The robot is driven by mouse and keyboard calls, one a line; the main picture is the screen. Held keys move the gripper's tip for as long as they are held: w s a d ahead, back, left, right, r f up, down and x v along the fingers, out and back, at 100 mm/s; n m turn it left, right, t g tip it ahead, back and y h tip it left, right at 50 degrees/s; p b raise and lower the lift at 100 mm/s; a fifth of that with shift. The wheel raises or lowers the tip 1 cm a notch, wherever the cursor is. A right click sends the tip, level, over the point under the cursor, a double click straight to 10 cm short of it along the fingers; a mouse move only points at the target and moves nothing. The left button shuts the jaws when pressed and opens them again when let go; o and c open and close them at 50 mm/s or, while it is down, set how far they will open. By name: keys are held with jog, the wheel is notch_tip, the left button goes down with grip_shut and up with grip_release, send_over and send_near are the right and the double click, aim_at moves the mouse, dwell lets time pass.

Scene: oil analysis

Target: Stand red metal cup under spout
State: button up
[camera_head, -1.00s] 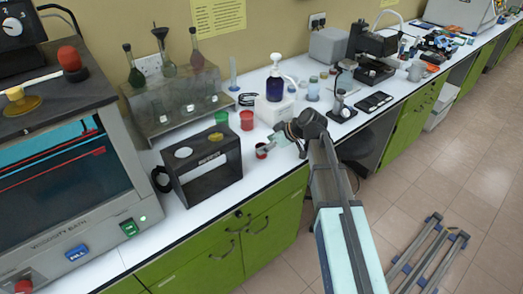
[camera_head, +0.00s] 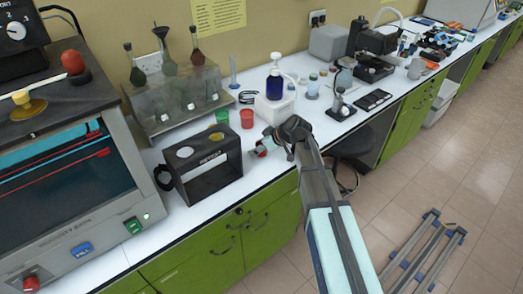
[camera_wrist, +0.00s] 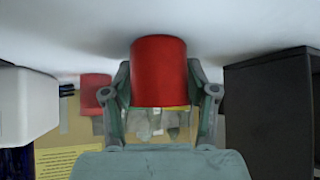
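The red metal cup (camera_head: 262,152) stands on the white counter near its front edge. In the wrist view the red cup (camera_wrist: 159,72) sits between my gripper's two fingers (camera_wrist: 160,90), which lie close along both its sides. Whether they press on it is unclear. In the head view my gripper (camera_head: 260,147) partly hides the cup. A dark blue bottle (camera_head: 274,88) with a white pump top and spout stands on a white block (camera_head: 268,108) behind the cup. The block also shows at the left of the wrist view (camera_wrist: 25,105).
Behind are a red plastic cup (camera_head: 247,119) and a green cup (camera_head: 222,117). A steel rack with flasks (camera_head: 175,105) stands farther back. A small stand (camera_head: 340,108) and dark tray (camera_head: 373,99) are to the right.

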jog(key=c, duration=0.7)
jog(key=shift+o, duration=0.2)
jog(key=shift+r, duration=0.1)
